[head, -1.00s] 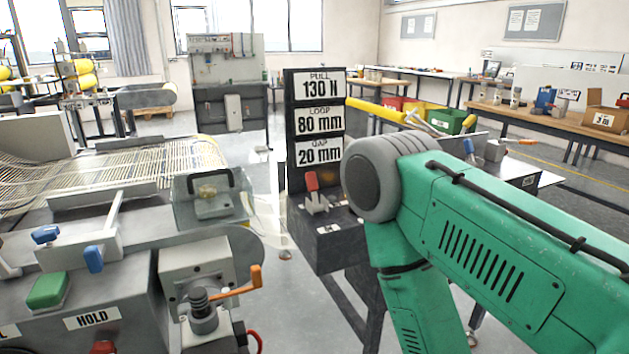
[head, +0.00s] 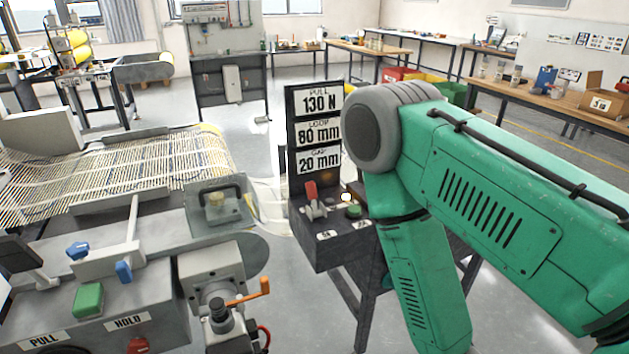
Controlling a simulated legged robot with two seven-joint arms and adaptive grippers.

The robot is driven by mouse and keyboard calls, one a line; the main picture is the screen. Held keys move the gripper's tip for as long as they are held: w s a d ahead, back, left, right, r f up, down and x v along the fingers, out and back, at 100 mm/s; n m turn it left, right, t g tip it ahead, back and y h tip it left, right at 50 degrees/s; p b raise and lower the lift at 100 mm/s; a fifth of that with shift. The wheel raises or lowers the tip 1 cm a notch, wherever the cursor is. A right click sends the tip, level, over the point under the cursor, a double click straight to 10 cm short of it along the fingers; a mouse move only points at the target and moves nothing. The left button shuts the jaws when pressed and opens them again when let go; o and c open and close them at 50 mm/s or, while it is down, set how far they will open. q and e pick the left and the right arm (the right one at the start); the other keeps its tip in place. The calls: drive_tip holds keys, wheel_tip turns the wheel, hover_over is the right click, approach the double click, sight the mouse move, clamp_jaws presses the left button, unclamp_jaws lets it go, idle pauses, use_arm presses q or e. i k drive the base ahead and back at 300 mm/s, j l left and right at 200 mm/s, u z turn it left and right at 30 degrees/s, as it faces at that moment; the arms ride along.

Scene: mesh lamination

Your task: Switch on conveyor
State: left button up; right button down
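The conveyor's tan mesh belt (head: 110,178) lies at left, running to a rounded end. Its front panel carries a green button (head: 88,300), a red button (head: 138,345) partly cut by the lower edge, and HOLD and PULL labels. Neither gripper shows.
A sign post (head: 317,128) on the console reads PULL 130 N, LOOP 80 mm, and 20 mm. An orange-handled crank (head: 248,295) sticks out at the machine's near right corner. Grey floor (head: 305,310) is open between machine and console. Benches with boxes stand behind.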

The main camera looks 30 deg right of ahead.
sight(312, 194)
drive_tip(key=i+l+u, duration=0.15)
drive_tip(key=i+l, duration=0.25)
drive_tip(key=i+l+u, duration=0.2)
drive_tip(key=i+l, duration=0.15)
drive_tip(key=l, duration=0.2)
drive_tip(key=k+z, duration=0.15)
drive_tip(key=i+u, duration=0.2)
